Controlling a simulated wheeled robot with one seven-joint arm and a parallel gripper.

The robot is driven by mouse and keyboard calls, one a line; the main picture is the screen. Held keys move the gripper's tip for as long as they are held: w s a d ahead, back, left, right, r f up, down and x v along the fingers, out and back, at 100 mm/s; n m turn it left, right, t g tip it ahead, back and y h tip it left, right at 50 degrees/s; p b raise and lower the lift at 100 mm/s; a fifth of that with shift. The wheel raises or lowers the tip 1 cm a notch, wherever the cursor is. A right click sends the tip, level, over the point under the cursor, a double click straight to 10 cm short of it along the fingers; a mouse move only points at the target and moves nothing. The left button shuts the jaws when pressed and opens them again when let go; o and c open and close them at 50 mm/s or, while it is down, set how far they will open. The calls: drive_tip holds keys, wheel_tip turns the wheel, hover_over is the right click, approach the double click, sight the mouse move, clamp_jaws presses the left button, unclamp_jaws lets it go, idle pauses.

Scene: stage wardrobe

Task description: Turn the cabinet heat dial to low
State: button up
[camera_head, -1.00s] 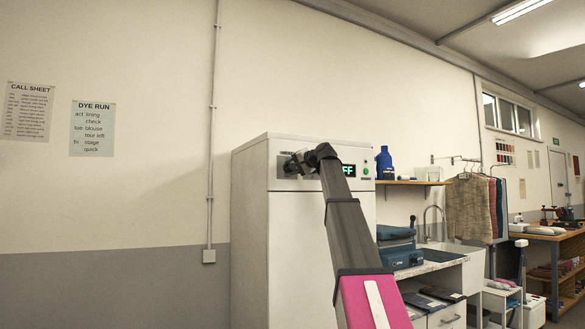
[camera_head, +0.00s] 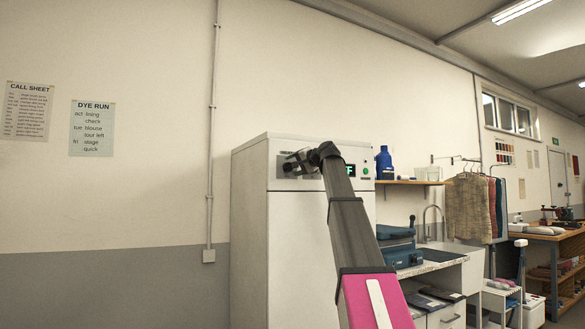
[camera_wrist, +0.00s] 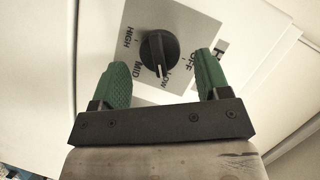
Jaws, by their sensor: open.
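The heat dial (camera_wrist: 158,50) is a round black knob with a pale pointer mark on a grey plate. HIGH, MID, LOW and OFF are printed around it. In the wrist view the mark points between MID and LOW, closer to LOW. My gripper (camera_wrist: 163,63) is open, its green fingers on either side of the dial with a gap at each side. In the head view my gripper (camera_head: 299,164) is at the control panel of the white cabinet (camera_head: 250,215) and largely hides the dial. The green-lit display (camera_head: 350,170) is partly covered by my arm; an F shows.
A wooden shelf (camera_head: 410,183) with a blue bottle (camera_head: 384,163) is right of the cabinet. A blue case (camera_head: 398,247) stands on the counter below.

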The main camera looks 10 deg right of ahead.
drive_tip(key=v, duration=0.9)
drive_tip(key=shift+s, duration=0.15)
drive_tip(key=w+a+f+g+h, duration=0.1)
drive_tip(key=a+f+g+h, duration=0.1)
drive_tip(key=f, duration=1.8)
drive_tip(key=w+a+f+g+h, duration=0.1)
drive_tip(key=f+g+h, duration=0.1)
drive_tip(key=f, duration=1.8)
drive_tip(key=s+a+f+n+g+h, duration=0.15)
drive_tip(key=s+f, duration=0.25)
drive_tip(key=f, duration=0.8)
drive_tip(key=s+a+f+g+h, duration=0.15)
drive_tip(key=s+f, duration=0.25)
drive_tip(key=f, duration=0.8)
drive_tip(key=s+a+f+n+g+h, duration=0.1)
drive_tip(key=s+f+g, duration=0.4)
drive_tip(key=s+f, duration=1.8)
wheel_tip(320, 180, down, 2)
drive_tip(key=shift+f+n+h, duration=0.1)
drive_tip(key=shift+n+h, duration=0.8)
drive_tip(key=shift+n, duration=0.25)
drive_tip(key=shift+o, duration=0.2)
drive_tip(key=shift+s+a, duration=0.1)
